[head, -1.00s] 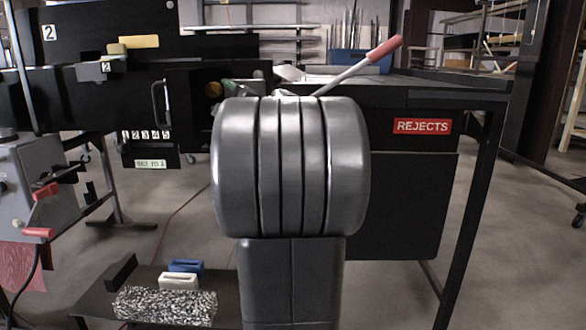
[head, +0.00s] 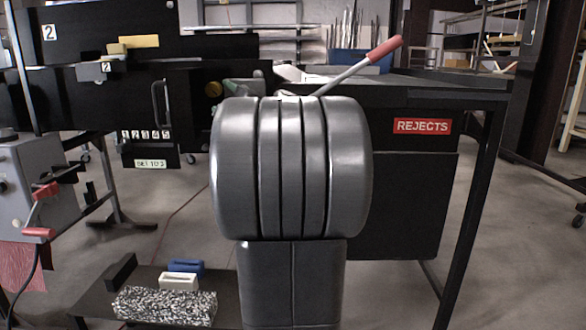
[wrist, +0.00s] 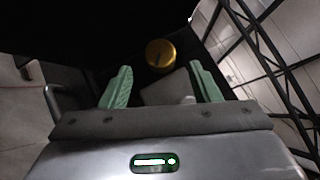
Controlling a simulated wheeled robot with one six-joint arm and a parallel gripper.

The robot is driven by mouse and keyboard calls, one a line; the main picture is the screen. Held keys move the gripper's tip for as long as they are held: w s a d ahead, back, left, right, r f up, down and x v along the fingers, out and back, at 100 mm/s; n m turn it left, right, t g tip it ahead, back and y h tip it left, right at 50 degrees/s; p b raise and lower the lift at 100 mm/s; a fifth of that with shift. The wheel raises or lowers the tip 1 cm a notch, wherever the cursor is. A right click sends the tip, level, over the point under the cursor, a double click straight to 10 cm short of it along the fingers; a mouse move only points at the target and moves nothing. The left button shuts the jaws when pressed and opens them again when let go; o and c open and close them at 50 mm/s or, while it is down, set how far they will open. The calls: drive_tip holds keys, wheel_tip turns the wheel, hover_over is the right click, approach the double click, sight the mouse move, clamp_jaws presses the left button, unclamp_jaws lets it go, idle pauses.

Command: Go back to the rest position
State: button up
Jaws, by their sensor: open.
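My gripper (wrist: 160,72) shows in the wrist view with its two green fingers spread apart and nothing between them. A round gold knob (wrist: 160,53) on a dark surface lies beyond the fingertips, apart from them. In the head view the gold knob (head: 213,89) sits on the black machine, left of my arm.
A lever with a red handle (head: 384,48) rises behind my arm. A black table with a REJECTS sign (head: 422,126) stands right. A black door with a handle (head: 158,104) is left. A low table holds a speckled block (head: 165,306), a white block (head: 179,281) and a blue block (head: 186,267).

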sight(216, 87)
drive_tip(key=p+x, duration=0.1)
drive_tip(key=x, duration=0.3)
drive_tip(key=shift+w+a+r, duration=0.1)
drive_tip(key=shift+a+r, duration=0.05)
drive_tip(key=shift+r, duration=0.15)
drive_tip(key=shift+r+n+g+p, duration=0.15)
drive_tip(key=shift+n+g+p, duration=0.25)
drive_tip(key=shift+p, duration=0.65)
drive_tip(key=shift+n+p, duration=0.3)
drive_tip(key=shift+p, duration=0.6)
drive_tip(key=n+g+h+p, duration=0.1)
drive_tip(key=n+g+p, duration=0.1)
drive_tip(key=p, duration=0.7)
drive_tip(key=shift+r+n, duration=0.2)
drive_tip(key=shift+n, duration=0.1)
drive_tip(key=n+g+h+p, duration=0.1)
drive_tip(key=p, duration=0.6)
drive_tip(key=n+g+h+p, duration=0.1)
drive_tip(key=p, duration=0.6)
drive_tip(key=shift+r+n+g+h, duration=0.2)
drive_tip(key=shift+n+g+h, duration=0.1)
drive_tip(key=shift+n, duration=0.1)
drive_tip(key=shift+s+d+f, duration=0.15)
drive_tip(key=shift+s+d, duration=0.4)
drive_tip(key=shift+d, duration=0.1)
